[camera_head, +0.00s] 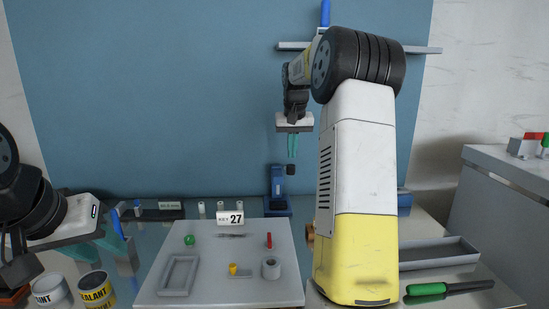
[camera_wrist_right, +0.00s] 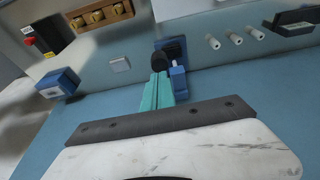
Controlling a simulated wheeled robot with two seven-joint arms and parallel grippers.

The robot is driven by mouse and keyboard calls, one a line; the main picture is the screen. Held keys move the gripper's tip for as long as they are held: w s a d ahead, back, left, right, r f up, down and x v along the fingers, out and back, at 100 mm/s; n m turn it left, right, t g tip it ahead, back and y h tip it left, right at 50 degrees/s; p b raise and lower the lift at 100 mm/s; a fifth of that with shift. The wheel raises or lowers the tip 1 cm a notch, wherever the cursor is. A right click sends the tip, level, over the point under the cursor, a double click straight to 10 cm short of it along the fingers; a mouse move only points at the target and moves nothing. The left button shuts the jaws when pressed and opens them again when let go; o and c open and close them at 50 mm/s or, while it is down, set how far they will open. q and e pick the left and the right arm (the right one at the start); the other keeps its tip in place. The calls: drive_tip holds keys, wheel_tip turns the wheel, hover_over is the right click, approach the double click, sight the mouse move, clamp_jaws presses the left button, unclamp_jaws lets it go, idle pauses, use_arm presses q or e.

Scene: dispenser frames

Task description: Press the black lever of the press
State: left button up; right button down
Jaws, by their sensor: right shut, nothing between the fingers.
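The blue press (camera_head: 276,185) stands at the back of the table, and it also shows in the right wrist view (camera_wrist_right: 178,82). Its black lever (camera_head: 290,169) ends in a round knob, and it shows just beyond my fingertips in the right wrist view (camera_wrist_right: 172,47). My right gripper (camera_head: 292,156) points down with its teal fingers together and empty. In the head view the tips are just above the lever knob; whether they touch it I cannot tell. My left gripper (camera_head: 118,246) is low at the left, and its finger opening is unclear.
A pale board (camera_head: 205,290) with small parts and a "27" card (camera_head: 230,218) lies in front of the press. Two cans (camera_head: 96,287) stand at the left. A grey tray (camera_head: 440,252) and a green-handled tool (camera_head: 427,289) lie at the right. White cylinders (camera_head: 221,206) stand left of the press.

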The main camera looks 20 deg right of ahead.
sight(288, 168)
drive_tip(key=shift+f, duration=1.2)
drive_tip(key=shift+s, duration=0.1)
